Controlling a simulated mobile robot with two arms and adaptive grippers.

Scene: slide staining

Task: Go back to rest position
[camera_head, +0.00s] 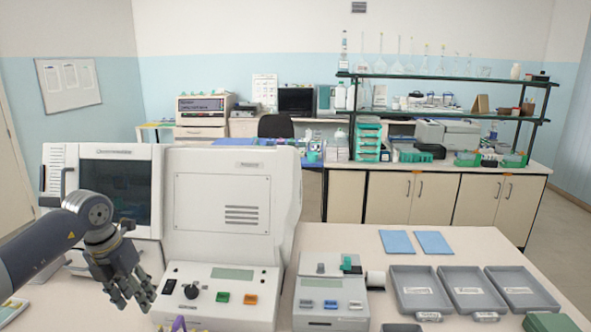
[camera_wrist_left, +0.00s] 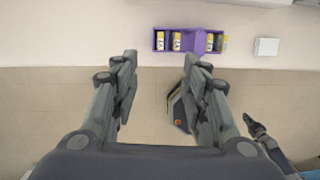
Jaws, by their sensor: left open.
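My left gripper (camera_head: 140,292) is open and empty in the head view, in front of the white machine at the left, above the near bench. In the left wrist view its two fingers (camera_wrist_left: 160,68) are spread wide with nothing between them. They point toward the bench edge. A dark jointed part (camera_wrist_left: 262,135) shows at the lower right of the left wrist view. It looks like part of my right arm, and its jaws cannot be made out. The head view does not show my right gripper.
A purple rack (camera_wrist_left: 188,39) with yellow-labelled bottles lies beyond the fingers, beside a small white box (camera_wrist_left: 266,46). The white machine (camera_head: 238,215), a grey device (camera_head: 331,287) and grey trays (camera_head: 419,275) stand on the bench. Two blue cloths (camera_head: 396,242) lie behind the trays.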

